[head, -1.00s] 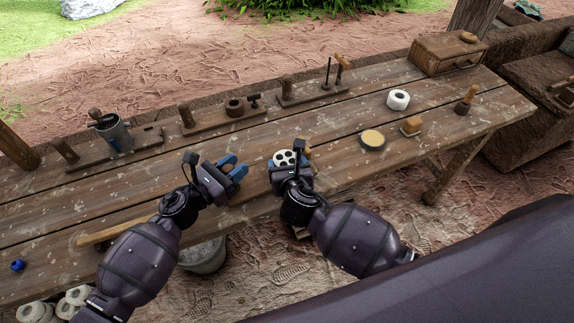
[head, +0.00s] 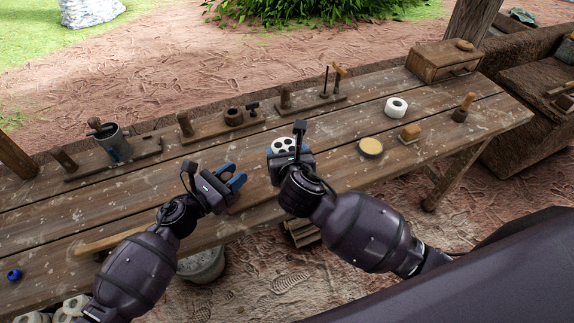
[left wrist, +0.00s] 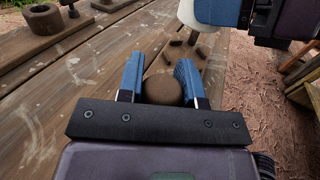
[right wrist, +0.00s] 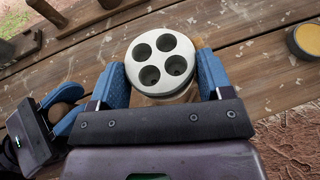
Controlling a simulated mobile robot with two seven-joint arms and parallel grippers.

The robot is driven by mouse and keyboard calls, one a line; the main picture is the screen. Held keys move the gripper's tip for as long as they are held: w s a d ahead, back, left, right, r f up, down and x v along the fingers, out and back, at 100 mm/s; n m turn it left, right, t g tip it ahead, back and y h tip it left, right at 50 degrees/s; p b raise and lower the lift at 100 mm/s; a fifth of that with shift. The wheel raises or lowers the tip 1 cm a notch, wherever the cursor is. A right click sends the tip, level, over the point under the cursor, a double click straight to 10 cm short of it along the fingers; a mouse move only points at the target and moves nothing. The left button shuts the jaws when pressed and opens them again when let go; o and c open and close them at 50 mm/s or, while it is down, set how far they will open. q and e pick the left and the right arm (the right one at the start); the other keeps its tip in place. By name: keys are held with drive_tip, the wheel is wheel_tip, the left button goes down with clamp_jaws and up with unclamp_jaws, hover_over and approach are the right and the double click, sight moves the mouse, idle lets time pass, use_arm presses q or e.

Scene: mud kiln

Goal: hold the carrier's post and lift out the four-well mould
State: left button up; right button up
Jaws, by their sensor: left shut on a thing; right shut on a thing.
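My left gripper (head: 232,183) is shut on the carrier's post, a brown round-topped knob (left wrist: 163,90) between its blue fingers; in the right wrist view the post (right wrist: 66,110) shows at the left. My right gripper (head: 289,153) is shut on the four-well mould, a white disc (head: 284,145) with four dark round holes. In the right wrist view the mould (right wrist: 160,45) lies between the blue fingers, holes facing the camera. In the left wrist view the mould (left wrist: 208,14) is above the table, with small brown pegs (left wrist: 193,38) below it. The carrier's base is mostly hidden.
Wooden stands with posts line the table's back edge, one with a grey cup (head: 113,143). A wooden stick (head: 108,239) lies front left.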

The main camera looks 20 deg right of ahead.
use_arm(q)
drive_tip(key=shift+a+f, duration=0.1)
drive_tip(key=shift+f, duration=0.1)
use_arm(e)
drive_tip(key=shift+r, duration=1.1)
use_arm(q)
drive_tip(key=shift+s, duration=0.1)
drive_tip(key=o, duration=1.1)
drive_tip(key=shift+r, duration=0.1)
use_arm(e)
drive_tip(key=shift+a, duration=0.1)
use_arm(q)
drive_tip(key=v, duration=1.2)
drive_tip(key=shift+r, duration=0.1)
